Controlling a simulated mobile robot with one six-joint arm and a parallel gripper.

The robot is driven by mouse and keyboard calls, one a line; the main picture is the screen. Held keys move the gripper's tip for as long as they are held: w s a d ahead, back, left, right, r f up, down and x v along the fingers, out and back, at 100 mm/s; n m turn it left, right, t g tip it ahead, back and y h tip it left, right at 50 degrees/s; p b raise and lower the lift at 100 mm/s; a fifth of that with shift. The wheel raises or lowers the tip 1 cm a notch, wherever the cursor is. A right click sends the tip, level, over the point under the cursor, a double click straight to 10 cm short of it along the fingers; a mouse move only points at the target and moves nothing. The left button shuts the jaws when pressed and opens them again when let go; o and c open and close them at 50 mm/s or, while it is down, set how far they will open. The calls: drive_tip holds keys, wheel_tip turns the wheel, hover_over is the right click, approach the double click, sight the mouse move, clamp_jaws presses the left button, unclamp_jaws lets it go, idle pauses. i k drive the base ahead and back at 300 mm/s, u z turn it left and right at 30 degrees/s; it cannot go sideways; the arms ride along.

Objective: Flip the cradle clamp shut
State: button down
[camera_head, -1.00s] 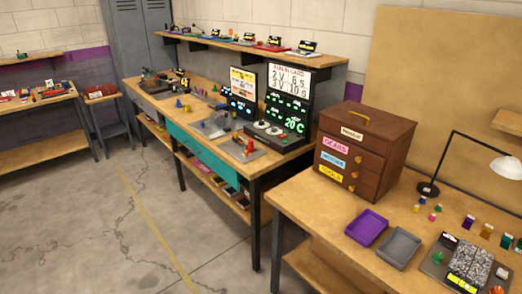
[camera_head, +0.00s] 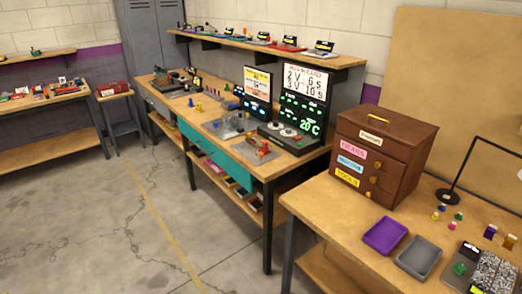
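On the long wooden workbench (camera_head: 208,109) in the middle stands a small grey fixture with a red upright part (camera_head: 263,151), near the bench's front right. It looks like a clamp, but it is too small to tell whether it is open or shut. A larger light grey device (camera_head: 229,124) sits just left of it and may be a cradle. I cannot tell which of them is the cradle clamp. My gripper is not in view.
A black console with a green display (camera_head: 290,134) stands behind the fixture. A nearer table at right holds a brown drawer chest (camera_head: 382,155), a purple tray (camera_head: 385,236) and a grey tray (camera_head: 418,257). Cracked floor (camera_head: 120,220) lies open in front of the bench.

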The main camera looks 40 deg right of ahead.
sight(260, 154)
drive_tip(key=i, duration=0.85)
drive_tip(key=z, duration=0.05)
